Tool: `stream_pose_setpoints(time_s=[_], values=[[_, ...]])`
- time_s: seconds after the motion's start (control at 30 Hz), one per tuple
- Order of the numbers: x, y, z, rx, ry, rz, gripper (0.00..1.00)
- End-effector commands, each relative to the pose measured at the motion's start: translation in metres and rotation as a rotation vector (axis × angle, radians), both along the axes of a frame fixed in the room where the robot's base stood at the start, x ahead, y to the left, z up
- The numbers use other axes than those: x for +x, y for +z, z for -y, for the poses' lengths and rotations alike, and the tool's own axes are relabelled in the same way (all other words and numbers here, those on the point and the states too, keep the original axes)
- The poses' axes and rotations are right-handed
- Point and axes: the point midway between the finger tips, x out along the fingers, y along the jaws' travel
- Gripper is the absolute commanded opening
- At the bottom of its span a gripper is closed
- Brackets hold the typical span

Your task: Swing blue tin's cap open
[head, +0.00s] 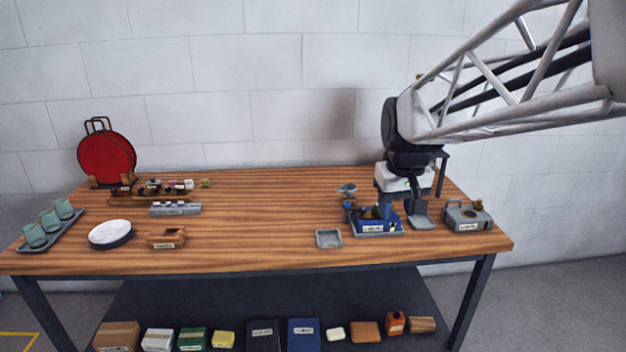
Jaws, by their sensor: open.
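A blue tin or box (374,226) with a white label on its front stands toward the right of the table, on or in a low grey tray. Dark and tan shapes show at its top; I cannot make out its cap or how far open it is. My gripper (402,202) points down from the arm just behind and to the right of the blue tin. Its jaws are open and it appears to hold nothing. The fingertips are small and partly hidden, so I cannot tell whether they touch anything.
A grey metal box (467,218) stands at the right, with a small grey pad (421,223) beside it. An empty square tray (328,239) lies left of the tin. A white round dish (110,234) and cups stand far left. The table's middle is clear.

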Motion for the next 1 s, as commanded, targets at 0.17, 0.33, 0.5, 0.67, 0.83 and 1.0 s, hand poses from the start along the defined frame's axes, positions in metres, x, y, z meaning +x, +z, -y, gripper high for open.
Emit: stream_pose_setpoints(time_s=[0.17,0.33,0.5,0.67,0.83,1.0], values=[[0.048,0.000,0.010,-0.003,0.021,-0.017,0.47],[0.091,-0.003,0.021,-0.005,0.041,-0.032,0.47],[0.135,-0.009,0.032,-0.007,0.063,-0.047,0.47],[0.175,-0.018,0.044,-0.008,0.083,-0.061,0.47],[0.217,-0.031,0.057,-0.010,0.104,-0.076,0.47],[0.258,-0.047,0.071,-0.009,0.125,-0.090,0.47]])
